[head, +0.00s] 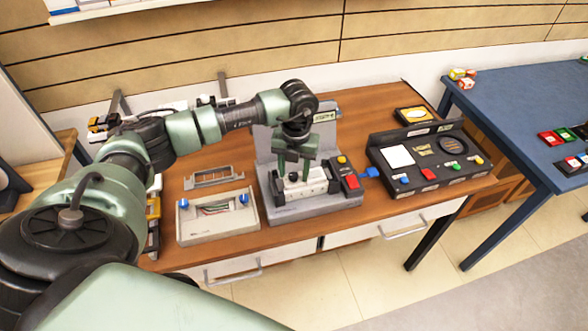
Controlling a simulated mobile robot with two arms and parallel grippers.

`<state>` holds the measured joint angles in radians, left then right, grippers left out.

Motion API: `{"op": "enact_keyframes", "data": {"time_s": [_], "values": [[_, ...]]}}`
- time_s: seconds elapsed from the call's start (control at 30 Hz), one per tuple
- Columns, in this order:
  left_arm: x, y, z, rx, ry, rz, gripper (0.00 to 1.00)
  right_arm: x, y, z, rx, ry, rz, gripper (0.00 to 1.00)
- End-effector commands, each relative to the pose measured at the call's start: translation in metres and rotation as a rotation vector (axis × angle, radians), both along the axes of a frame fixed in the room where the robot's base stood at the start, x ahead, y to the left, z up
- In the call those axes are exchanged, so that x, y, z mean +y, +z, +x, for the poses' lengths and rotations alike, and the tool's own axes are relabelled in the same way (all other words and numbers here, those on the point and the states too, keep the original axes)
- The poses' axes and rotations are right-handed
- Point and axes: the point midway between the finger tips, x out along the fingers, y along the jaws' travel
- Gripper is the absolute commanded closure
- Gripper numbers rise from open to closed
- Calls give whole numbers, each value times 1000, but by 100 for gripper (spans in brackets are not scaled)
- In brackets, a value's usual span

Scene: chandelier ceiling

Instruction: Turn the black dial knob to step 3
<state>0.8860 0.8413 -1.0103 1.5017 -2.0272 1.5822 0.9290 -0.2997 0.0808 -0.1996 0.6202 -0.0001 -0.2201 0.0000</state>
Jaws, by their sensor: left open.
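My left gripper (293,168) points down over the grey machine (312,206) in the middle of the wooden table. A small black knob-like part (293,177) shows between the fingertips, on top of the pale block of the machine. The picture is too small to tell whether the fingers touch it, and no step marks can be read. My right gripper is not in view.
A black panel (376,158) with coloured buttons and a round dark disc (453,145) stands to the right. A grey box (182,228) with blue knobs stands left of the machine. A blue table (510,118) is at the far right.

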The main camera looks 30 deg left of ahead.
Motion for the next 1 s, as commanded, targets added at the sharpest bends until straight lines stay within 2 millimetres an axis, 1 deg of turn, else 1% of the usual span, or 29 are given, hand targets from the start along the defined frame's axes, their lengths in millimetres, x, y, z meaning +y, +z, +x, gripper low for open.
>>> {"op": "enact_keyframes", "data": {"time_s": [0.07, 0.17, 0.2, 0.23, 0.27, 0.47, 0.67, 0.87, 1.0], "values": [[0, 0, 0, 0, 0, 0, 54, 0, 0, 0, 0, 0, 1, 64], [0, 0, 0, 0, 0, 0, 79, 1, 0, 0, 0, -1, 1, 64], [0, 0, 0, 0, 0, 0, 90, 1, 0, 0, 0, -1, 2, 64], [0, 0, 0, 0, 0, 0, 99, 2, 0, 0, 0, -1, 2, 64], [0, 0, 0, 0, 0, 0, 100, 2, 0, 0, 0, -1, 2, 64], [0, 0, 0, 0, -6, 0, 100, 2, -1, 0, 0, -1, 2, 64], [0, -2, 0, 0, -58, 0, 100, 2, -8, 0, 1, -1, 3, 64], [0, -3, 0, -2, -185, 1, 100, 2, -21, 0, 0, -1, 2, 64], [0, -4, 0, -1, -307, 0, 100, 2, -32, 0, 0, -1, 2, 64]]}}
